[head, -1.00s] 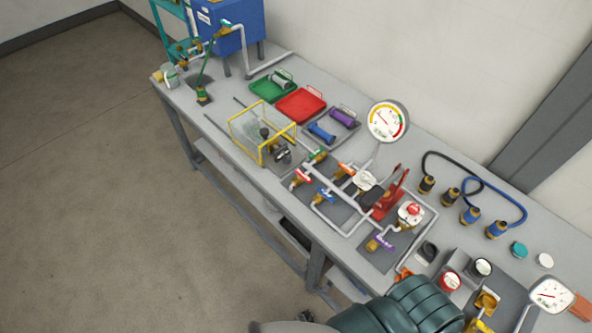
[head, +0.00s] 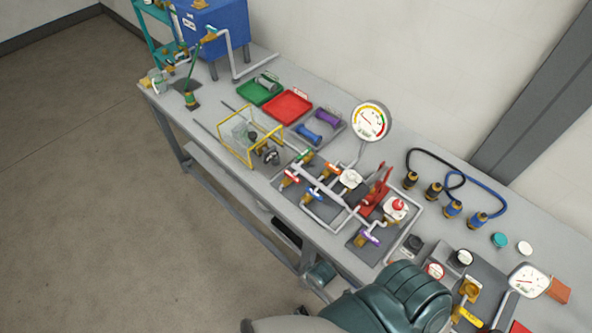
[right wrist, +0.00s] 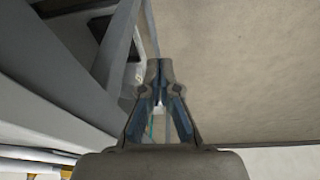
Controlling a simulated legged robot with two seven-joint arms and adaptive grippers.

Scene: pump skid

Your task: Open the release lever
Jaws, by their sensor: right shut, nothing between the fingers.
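A red upright lever-like part (head: 375,192) stands among the pipes and valves on the bench in the head view. I cannot tell for certain whether it is the release lever. My right gripper (right wrist: 159,66) is shut and empty in the right wrist view, beside the bench's edge with the floor beyond. In the head view my teal arm comes in at the bottom, in front of the bench, and its fingers cannot be made out. My left gripper is in neither view.
A lower shelf (head: 235,190) lies beneath. The floor (head: 80,220) at left is clear.

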